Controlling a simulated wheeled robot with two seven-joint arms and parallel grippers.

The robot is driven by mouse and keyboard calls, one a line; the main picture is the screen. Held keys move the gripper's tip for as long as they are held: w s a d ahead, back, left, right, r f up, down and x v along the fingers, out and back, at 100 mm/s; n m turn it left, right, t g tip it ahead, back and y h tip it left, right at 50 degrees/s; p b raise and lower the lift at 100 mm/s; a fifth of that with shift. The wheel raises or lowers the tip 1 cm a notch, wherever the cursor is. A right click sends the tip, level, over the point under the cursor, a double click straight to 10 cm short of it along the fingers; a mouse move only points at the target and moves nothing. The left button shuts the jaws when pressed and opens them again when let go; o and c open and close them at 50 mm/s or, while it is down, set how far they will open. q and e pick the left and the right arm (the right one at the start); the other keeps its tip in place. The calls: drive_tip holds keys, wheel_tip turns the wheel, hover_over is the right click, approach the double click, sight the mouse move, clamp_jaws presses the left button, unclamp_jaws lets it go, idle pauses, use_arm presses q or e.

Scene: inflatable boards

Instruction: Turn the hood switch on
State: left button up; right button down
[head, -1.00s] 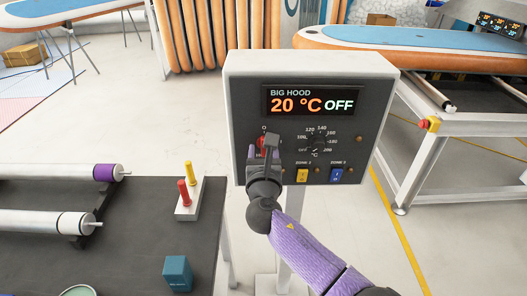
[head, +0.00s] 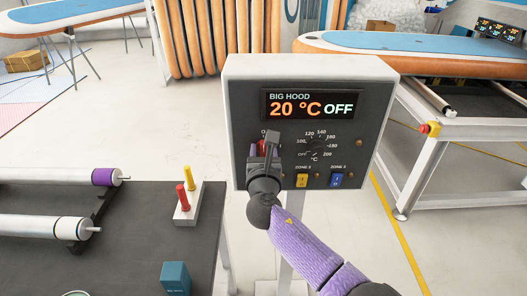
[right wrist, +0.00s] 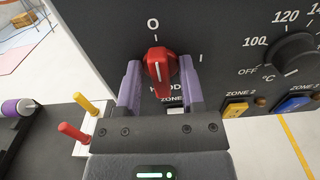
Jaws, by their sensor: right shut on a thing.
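The hood switch (right wrist: 158,64) is a red rotary knob on the dark front panel of the hood control box (head: 240,75). In the right wrist view its handle stands roughly upright, towards the 0 mark, with the I mark to its right. In the head view the red knob (head: 261,146) is mostly hidden behind my gripper. My right gripper (head: 265,152) is at the panel with its purple fingers on either side of the knob, shut on it. The display (head: 310,104) reads BIG HOOD, 20 °C, OFF. My left gripper is not in view.
A temperature dial (head: 317,146) is right of the switch, with yellow (head: 302,181) and blue (head: 336,180) zone switches below. A dark table (head: 140,250) at left holds rollers, a base with red and yellow levers (head: 187,205) and a blue box (head: 176,278).

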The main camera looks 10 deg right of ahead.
drive_tip(key=m, duration=0.3)
drive_tip(key=shift+f+b, duration=0.1)
drive_tip(key=shift+b, duration=0.25)
drive_tip(key=m+b, duration=0.1)
drive_tip(key=m, duration=0.2)
drive_tip(key=shift+d+f+m, duration=0.1)
drive_tip(key=shift+d+m, duration=0.05)
drive_tip(key=shift+m, duration=0.25)
drive_tip(key=shift+d+f+m+b, duration=0.1)
drive_tip(key=shift+m+b, duration=0.75)
drive_tip(key=shift+m, duration=1.85)
drive_tip(key=shift+f+m+b, duration=0.1)
drive_tip(key=shift+m+b, duration=0.7)
drive_tip(key=shift+m, duration=1.9)
drive_tip(key=c, duration=0.6)
unclamp_jaws()
drive_tip(key=shift+r, duration=0.1)
